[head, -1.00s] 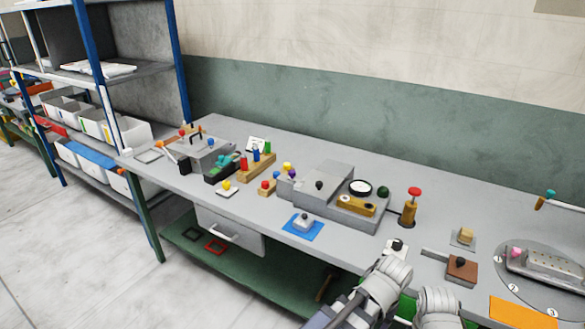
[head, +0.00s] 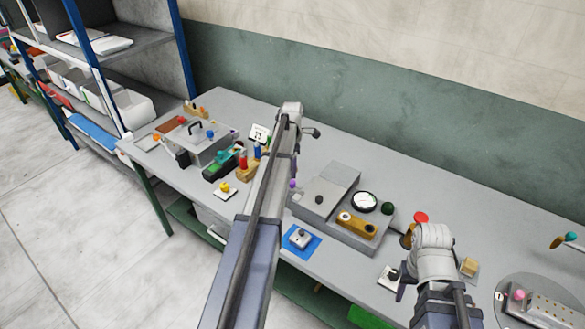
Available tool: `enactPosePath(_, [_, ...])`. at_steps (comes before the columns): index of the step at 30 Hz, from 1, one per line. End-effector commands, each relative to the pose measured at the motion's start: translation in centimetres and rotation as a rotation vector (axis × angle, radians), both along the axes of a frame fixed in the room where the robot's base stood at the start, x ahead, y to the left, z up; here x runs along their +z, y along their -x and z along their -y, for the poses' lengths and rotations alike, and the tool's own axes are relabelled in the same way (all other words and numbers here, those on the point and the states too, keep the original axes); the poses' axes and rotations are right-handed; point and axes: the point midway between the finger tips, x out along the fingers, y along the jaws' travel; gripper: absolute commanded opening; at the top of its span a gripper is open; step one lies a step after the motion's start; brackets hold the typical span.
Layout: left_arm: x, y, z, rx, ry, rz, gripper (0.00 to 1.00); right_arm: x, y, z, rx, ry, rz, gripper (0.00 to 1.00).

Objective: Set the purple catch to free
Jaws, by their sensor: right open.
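A small purple knob (head: 292,184), which looks like the purple catch, shows at the left edge of the grey press housing (head: 325,190). My left arm crosses right beside it and covers part of that area, so the catch's setting cannot be read. My right gripper (head: 405,278) is open at the lower right, near a white plate with a black knob (head: 388,277), well to the right of the purple knob.
The press carries a round gauge (head: 364,202), a dark green knob (head: 387,208) and a yellow-brown block (head: 356,225). A blue mat with a grey piece (head: 301,239) lies in front. A red-topped post (head: 421,217) stands near my right arm. Several coloured pegs stand left of my left arm.

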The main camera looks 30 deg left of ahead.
Motion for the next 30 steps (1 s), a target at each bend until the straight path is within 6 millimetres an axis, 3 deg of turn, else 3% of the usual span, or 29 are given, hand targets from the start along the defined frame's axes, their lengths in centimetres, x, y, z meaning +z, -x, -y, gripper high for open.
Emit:
enactPosePath(11, [-1.1, 0.0, -0.1, 0.012, 0.001, 0.001, 0.69, -1.0, 0.0, 0.0, 0.001, 0.0, 0.0, 0.5])
enactPosePath(24, [-6.3, 0.0, -0.1, 0.01, 0.001, 0.001, 0.69, -6.3, 0.0, 0.0, 0.011, 0.002, -0.001, 0.5])
enactPosePath(30, [-7.8, 0.0, -0.1, 0.01, 0.001, 0.001, 0.69, -7.8, 0.0, 0.0, 0.009, 0.002, 0.0, 0.5])
